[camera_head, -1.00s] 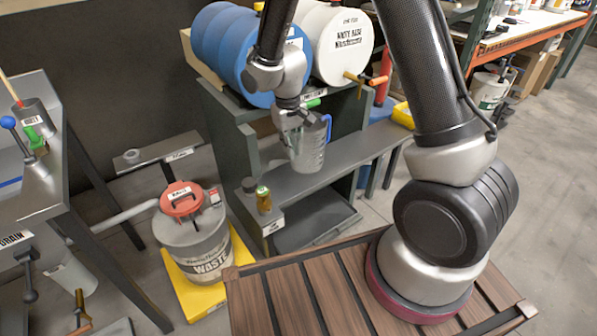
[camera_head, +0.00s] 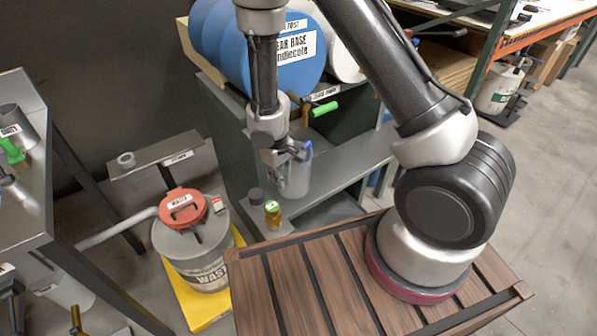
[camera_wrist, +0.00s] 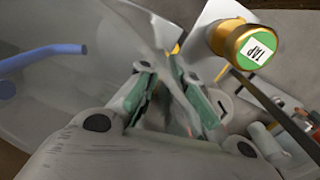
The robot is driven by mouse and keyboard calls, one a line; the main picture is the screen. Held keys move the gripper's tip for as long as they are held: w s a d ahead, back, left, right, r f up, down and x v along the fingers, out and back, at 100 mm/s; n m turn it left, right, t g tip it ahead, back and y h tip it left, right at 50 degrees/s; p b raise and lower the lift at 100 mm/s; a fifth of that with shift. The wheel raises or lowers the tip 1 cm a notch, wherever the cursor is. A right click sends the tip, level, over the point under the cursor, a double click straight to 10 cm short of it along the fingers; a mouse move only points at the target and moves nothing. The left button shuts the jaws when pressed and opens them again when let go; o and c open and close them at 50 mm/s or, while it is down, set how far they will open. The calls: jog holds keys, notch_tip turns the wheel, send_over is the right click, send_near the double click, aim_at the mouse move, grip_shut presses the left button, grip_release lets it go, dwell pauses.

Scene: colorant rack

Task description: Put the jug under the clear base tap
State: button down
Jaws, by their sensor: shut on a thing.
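The clear jug (camera_head: 298,181) with a blue handle (camera_head: 308,151) is held by my gripper (camera_head: 286,156), whose fingers are shut on its rim side. In the wrist view the jug's clear wall (camera_wrist: 75,85) fills the left, with its blue handle (camera_wrist: 45,56), and my gripper's fingers (camera_wrist: 172,95) pinch it. The blue clear base drum (camera_head: 285,60) lies on the rack; its tap has a green handle (camera_head: 325,108). The jug is lower than the tap and to its left in the picture. I cannot tell whether its base touches the grey shelf (camera_head: 345,165).
A waste bucket (camera_head: 195,255) with a red lid stands left. The shelf's right part is clear.

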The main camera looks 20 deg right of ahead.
aim_at(296, 163)
jog(key=w+d+f, duration=0.1)
jog(key=w+d, duration=0.1)
jog(key=w+d+f, duration=0.2)
jog(key=shift+w+d+f, duration=0.2)
jog(key=shift+w+d, duration=0.05)
jog(key=shift+d, duration=0.05)
jog(key=w+d+f, duration=0.2)
jog(key=shift+w+d+f, duration=0.2)
jog(key=shift+d+f, duration=0.1)
jog(key=c, duration=1.5)
grip_release()
jog(key=shift+c, duration=0.2)
jog(key=shift+r, duration=0.1)
jog(key=shift+w+r, duration=0.1)
jog(key=shift+r, duration=0.5)
jog(key=r, duration=0.6)
jog(key=shift+s+a+r, duration=0.1)
jog(key=shift+s+a, duration=0.1)
